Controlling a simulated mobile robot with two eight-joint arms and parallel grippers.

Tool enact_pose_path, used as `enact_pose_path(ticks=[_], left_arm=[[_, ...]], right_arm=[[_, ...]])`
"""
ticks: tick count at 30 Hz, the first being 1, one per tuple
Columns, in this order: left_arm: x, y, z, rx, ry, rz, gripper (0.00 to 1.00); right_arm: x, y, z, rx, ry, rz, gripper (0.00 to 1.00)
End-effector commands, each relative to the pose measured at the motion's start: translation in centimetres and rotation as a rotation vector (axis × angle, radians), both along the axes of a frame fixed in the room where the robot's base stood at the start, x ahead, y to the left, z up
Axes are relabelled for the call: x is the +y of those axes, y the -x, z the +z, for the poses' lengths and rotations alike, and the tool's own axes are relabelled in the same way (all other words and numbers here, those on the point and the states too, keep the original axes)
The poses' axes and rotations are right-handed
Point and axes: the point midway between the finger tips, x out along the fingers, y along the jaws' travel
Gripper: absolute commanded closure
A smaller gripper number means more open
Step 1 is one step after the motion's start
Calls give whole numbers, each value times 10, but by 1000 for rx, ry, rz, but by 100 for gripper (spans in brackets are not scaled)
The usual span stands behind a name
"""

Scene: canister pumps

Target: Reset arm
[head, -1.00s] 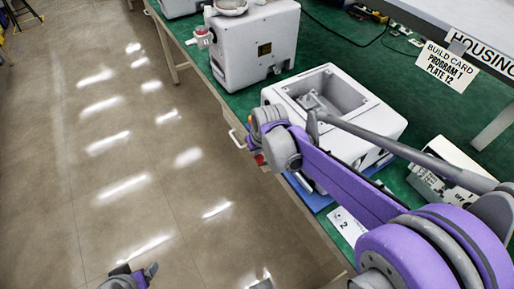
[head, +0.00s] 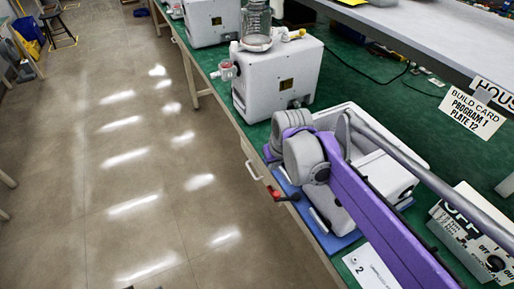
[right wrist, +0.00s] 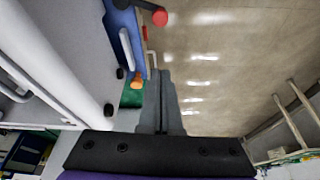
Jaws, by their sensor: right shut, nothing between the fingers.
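My right gripper (right wrist: 161,78) is shut and empty in the right wrist view, with its fingers together above the floor beside the bench edge. In the head view my purple right arm reaches across the front of an open white pump housing (head: 409,163) and hides part of it. The gripper's fingers are hidden there behind the wrist. The housing stands on a blue mat (head: 335,243) near the bench's front edge. I cannot tell whether the arm touches it. My left gripper does not show.
The green bench (head: 286,72) also holds a white pump unit (head: 270,84) with a clear jar (head: 257,22) on top, and another unit (head: 208,22) behind. A control box (head: 474,228) and a number card (head: 371,268) lie at right. A red-tipped lever (head: 273,193) sticks out at the edge.

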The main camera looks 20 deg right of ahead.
Motion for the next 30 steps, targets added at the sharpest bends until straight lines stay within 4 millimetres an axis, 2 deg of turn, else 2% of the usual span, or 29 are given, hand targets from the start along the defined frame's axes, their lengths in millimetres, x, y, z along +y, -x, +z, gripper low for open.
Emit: enact_pose_path(ticks=[5,8,11,14,18,21,25,30], left_arm=[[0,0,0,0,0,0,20],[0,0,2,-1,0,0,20],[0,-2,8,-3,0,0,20],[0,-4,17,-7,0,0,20],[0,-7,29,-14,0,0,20],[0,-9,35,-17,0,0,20],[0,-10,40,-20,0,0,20],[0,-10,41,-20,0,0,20]], right_arm=[[0,1,1,0,0,0,100],[4,8,2,-5,0,3,100],[14,31,2,-20,1,11,100],[28,66,-2,-47,3,25,100],[46,117,-17,-86,5,45,100],[53,144,-30,-109,5,54,100],[58,166,-43,-128,5,63,100],[60,173,-49,-135,4,64,100]])
